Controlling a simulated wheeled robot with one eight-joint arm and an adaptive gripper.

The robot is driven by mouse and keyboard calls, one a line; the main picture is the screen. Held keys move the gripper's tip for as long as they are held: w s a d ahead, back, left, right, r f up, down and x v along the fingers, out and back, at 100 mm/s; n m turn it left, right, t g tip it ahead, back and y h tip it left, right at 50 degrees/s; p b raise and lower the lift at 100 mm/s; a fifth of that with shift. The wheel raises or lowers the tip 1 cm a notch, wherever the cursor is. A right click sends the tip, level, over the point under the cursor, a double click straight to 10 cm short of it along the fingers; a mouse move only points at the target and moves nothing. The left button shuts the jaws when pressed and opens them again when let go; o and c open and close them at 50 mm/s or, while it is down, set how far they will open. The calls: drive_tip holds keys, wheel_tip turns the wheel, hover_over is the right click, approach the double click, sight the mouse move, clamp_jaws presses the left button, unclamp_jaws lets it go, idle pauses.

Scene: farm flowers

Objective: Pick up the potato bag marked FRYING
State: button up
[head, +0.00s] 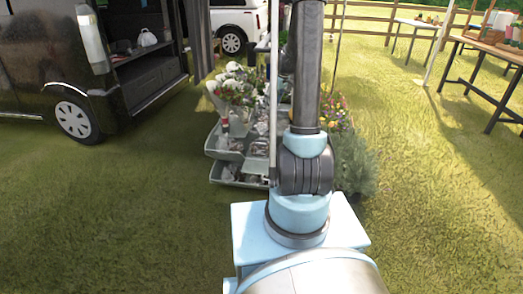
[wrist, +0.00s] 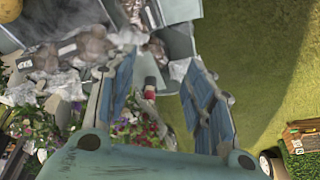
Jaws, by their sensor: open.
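No marking that reads FRYING can be made out in either view. Brownish, clear-wrapped bags (wrist: 90,46) lie in grey crates at the upper left of the wrist view, and some carry small pale labels too small to read. I cannot tell which is the potato bag. My gripper (wrist: 157,68) is open, its two blue fingers spread, with nothing held between them. The bags lie beyond and to the left of the fingertips. In the head view, stacked grey crates (head: 227,158) stand behind my arm, which hides part of them.
White flowers (head: 232,85) stand above the crates, and colourful flowers (head: 336,112) show right of my arm. A dark van (head: 50,60) is at the left. Wooden tables (head: 492,45) stand at the right. Open grass (head: 430,200) lies between.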

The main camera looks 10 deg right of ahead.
drive_tip(key=n, duration=0.2)
approach(263, 130)
drive_tip(key=shift+y, duration=0.3)
drive_tip(key=x, duration=1.2)
drive_tip(key=shift+d+f, duration=0.25)
drive_tip(key=shift+c, duration=0.3)
clamp_jaws()
